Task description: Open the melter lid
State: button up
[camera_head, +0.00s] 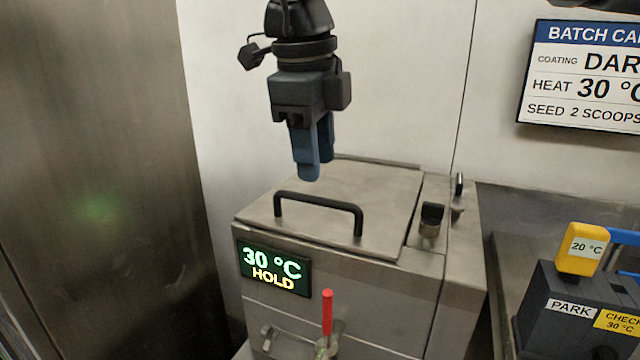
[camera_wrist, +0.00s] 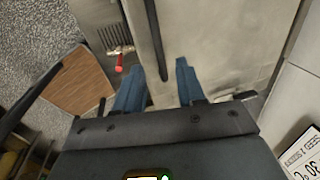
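The melter is a grey steel box with a flat closed lid (camera_head: 345,190) on top. A black bar handle (camera_head: 318,204) stands up near the lid's front edge. My gripper (camera_head: 317,165) hangs above the lid, behind and above the handle in the head view, pointing down with blue fingers. In the wrist view my gripper (camera_wrist: 158,82) has its fingers apart with nothing held. The handle (camera_wrist: 157,45) shows as a dark bar running between the finger lines in that view, and the lid (camera_wrist: 215,40) fills the area to its right. I see no contact with the handle.
A display (camera_head: 273,267) on the melter front reads 30 °C HOLD. A red lever (camera_head: 327,312) stands below it. Black knobs (camera_head: 431,214) sit right of the lid. A dark holder (camera_head: 565,310) with a yellow device (camera_head: 583,250) stands at right. A batch card (camera_head: 585,75) hangs on the wall.

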aim_at(319, 199)
jog(key=shift+w+d+f, duration=0.1)
jog(key=shift+w+f, duration=0.15)
jog(key=shift+f, duration=1.1)
jog(key=shift+w+d+f, duration=0.1)
jog(key=shift+w+f, duration=0.1)
jog(key=shift+f, duration=1.15)
jog(key=shift+c, duration=0.4)
grip_shut()
